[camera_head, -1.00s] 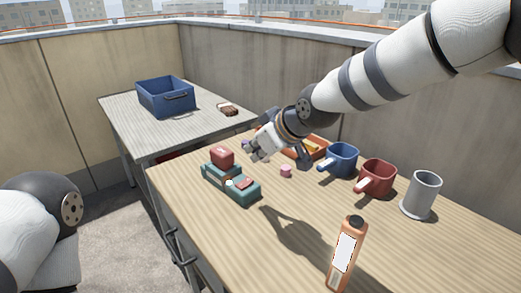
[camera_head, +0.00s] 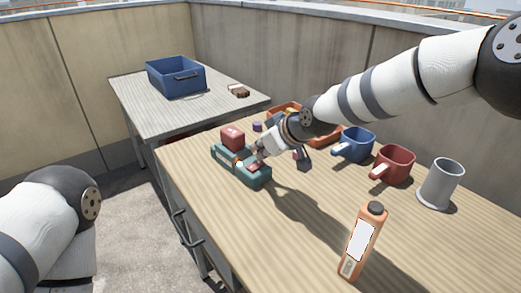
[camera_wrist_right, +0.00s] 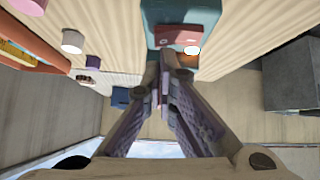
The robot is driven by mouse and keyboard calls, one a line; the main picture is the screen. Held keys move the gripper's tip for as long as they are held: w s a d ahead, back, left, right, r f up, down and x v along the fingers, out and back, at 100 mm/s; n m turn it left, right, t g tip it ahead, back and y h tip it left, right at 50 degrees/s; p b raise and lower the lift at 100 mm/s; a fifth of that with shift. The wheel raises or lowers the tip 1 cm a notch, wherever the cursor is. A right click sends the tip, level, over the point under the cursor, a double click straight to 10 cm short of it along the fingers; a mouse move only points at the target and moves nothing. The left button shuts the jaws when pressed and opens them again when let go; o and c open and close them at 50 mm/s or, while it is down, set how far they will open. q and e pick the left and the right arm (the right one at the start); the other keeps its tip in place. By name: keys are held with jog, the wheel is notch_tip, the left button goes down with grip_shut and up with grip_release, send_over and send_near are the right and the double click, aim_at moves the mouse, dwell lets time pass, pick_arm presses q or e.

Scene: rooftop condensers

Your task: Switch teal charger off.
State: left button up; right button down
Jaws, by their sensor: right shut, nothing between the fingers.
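The teal charger (camera_head: 260,180) sits on the near wooden table, with a red block (camera_head: 232,139) on its far end. A red switch (camera_head: 252,167) is on its near end, and a small bright whitish-orange light (camera_head: 239,164) shows beside it. In the right wrist view, the teal body (camera_wrist_right: 180,12), the red switch (camera_wrist_right: 177,36) and the light (camera_wrist_right: 192,50) are at the top. My right gripper (camera_head: 257,156) is shut and empty, its fingertips (camera_wrist_right: 161,62) close to the switch; I cannot tell whether they touch. My left gripper is out of view.
A blue mug (camera_head: 355,146), a red mug (camera_head: 393,166) and a grey mug (camera_head: 440,185) stand to the right. An orange tray (camera_head: 325,138) is behind my right wrist. A blue bin (camera_head: 177,83) stands on the far table.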

jog(key=f, duration=0.2)
jog(key=g+b, duration=0.1)
jog(key=shift+w+d+f+m, duration=0.1)
jog(key=shift+d+f+m, duration=0.2)
jog(key=shift+f, duration=0.1)
jog(key=shift+r, duration=0.5)
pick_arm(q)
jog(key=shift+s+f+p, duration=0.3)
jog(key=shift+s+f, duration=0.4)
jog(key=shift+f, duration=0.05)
pick_arm(e)
jog(key=shift+a, duration=0.15)
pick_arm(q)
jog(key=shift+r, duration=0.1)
pick_arm(e)
jog(key=shift+s, duration=0.2)
jog(key=shift+s+a+r, duration=0.1)
jog(key=shift+s+a, duration=0.05)
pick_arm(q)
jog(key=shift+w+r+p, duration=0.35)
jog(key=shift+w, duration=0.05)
pick_arm(e)
jog(key=shift+s+a, duration=0.35)
jog(key=shift+a, duration=0.1)
